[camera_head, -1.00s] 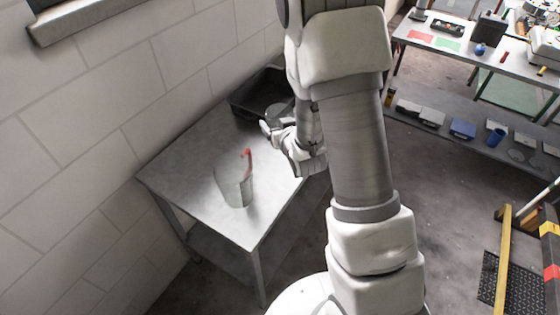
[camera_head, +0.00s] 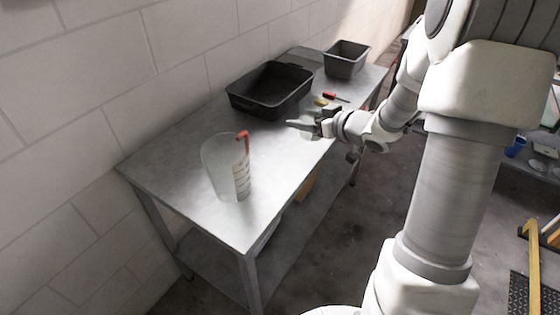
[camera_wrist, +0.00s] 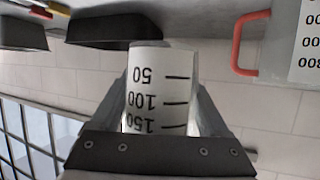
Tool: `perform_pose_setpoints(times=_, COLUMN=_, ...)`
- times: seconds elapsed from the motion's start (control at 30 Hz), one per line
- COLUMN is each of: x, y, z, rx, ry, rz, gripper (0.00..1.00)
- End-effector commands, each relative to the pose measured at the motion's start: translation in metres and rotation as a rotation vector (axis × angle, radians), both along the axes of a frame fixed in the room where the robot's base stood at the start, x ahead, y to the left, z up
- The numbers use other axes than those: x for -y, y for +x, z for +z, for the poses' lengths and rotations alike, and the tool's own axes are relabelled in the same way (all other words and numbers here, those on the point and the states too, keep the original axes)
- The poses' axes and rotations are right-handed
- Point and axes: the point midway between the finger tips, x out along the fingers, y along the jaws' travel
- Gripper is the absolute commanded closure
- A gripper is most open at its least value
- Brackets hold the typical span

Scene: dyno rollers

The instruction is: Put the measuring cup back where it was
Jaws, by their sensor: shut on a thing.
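My gripper (camera_head: 303,126) is beside the table's front edge, in front of the black tray. In the wrist view, my gripper (camera_wrist: 162,112) is shut on a small whitish measuring cup (camera_wrist: 158,85) with a black scale reading 50, 100 and 150, upside down in this picture. The held cup is hard to make out in the head view. A larger clear measuring jug (camera_head: 226,172) with a red handle stands upright at the table's near end, apart from my gripper. Its red handle (camera_wrist: 238,45) shows at the wrist view's upper right.
The metal table (camera_head: 180,150) stands along a white block wall. A black tray (camera_head: 262,107), a grey bin (camera_head: 343,70), a red screwdriver (camera_head: 330,95) and a small yellow item (camera_head: 320,101) are toward its far end. Bare tabletop lies between jug and tray.

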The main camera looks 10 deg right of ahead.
Motion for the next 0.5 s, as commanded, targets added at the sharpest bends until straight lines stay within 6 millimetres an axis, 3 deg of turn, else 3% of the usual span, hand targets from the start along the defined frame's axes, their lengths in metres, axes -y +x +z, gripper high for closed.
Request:
perform_pose_setpoints(times=0.23, x=0.003, y=0.003, z=-0.013, rx=0.000, ry=0.001, rz=0.019, gripper=0.81)
perform_pose_setpoints(times=0.5, x=-0.033, y=0.048, z=-0.049, rx=0.001, ry=0.002, rz=0.023, gripper=0.81)
